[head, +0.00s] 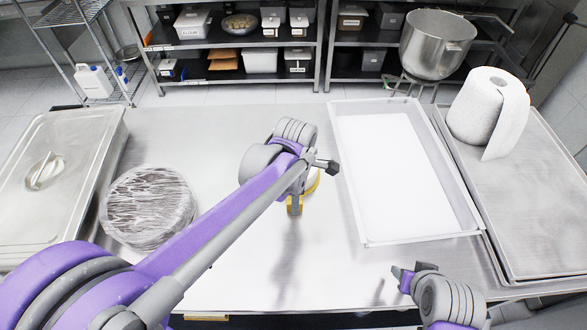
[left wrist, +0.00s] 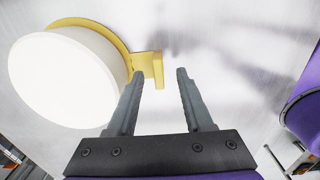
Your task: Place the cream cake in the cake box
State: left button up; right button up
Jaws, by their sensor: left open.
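The cream cake (left wrist: 62,78) is a plain white round on a gold board (left wrist: 98,28) with a small tab (left wrist: 150,66). In the left wrist view it lies left of my left gripper (left wrist: 160,73), which is open, its fingertips close to the tab. I cannot tell if they touch it. In the head view my left wrist hides most of the cake; a bit of gold board (head: 314,184) shows. A shallow, open white tray-like box (head: 395,170), likely the cake box, lies empty to the right. My right gripper (head: 402,277) is at the lower right, its opening unclear.
A film-wrapped round container (head: 148,207) and a lidded steel pan (head: 60,150) stand at the left. A paper roll (head: 488,105) stands on metal trays (head: 530,190) at the right. The steel table (head: 290,260) is clear in front of the cake.

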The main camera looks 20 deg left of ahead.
pick_arm(q)
notch_tip(320, 180, down, 3)
jog(key=shift+w+r, duration=0.1)
jog(key=shift+r, duration=0.05)
grip_shut()
dwell(1.4)
